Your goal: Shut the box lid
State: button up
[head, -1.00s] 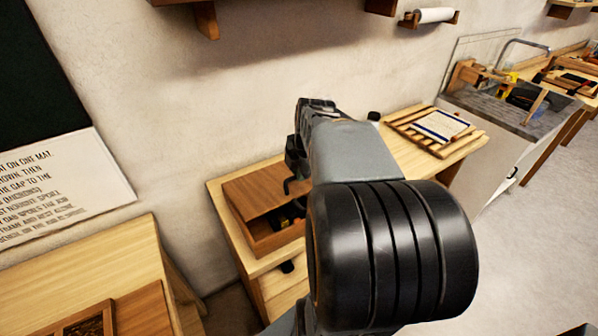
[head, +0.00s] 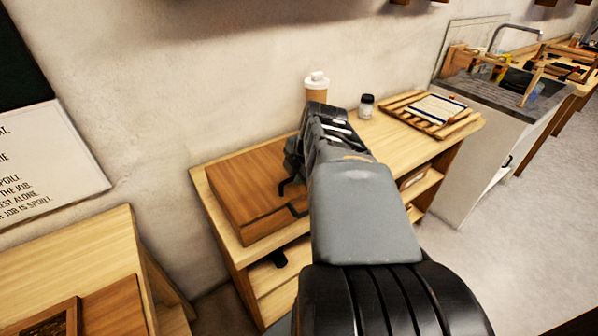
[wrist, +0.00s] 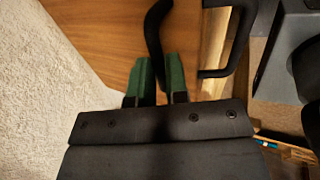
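The wooden box (head: 248,190) sits on the left part of the light wooden bench. Its brown lid (head: 240,178) lies flat over the top and looks shut, though my arm hides its right side. My gripper (head: 291,198) is low at the lid's right side. The box's inside is hidden.
A lidded paper cup (head: 316,90) and a small dark-capped jar (head: 366,106) stand behind my arm. A slatted wooden rack (head: 428,112) lies at the bench's right end. The wall (head: 250,70) is close behind the bench.

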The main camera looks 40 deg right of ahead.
jog(key=o, duration=0.4)
jog(key=shift+r, duration=0.1)
jog(key=p+v, duration=0.1)
jog(key=v, duration=1.2)
jog(key=shift+s+r+p, duration=0.2)
jog(key=shift+r+p, duration=0.15)
jog(key=shift+p, duration=0.05)
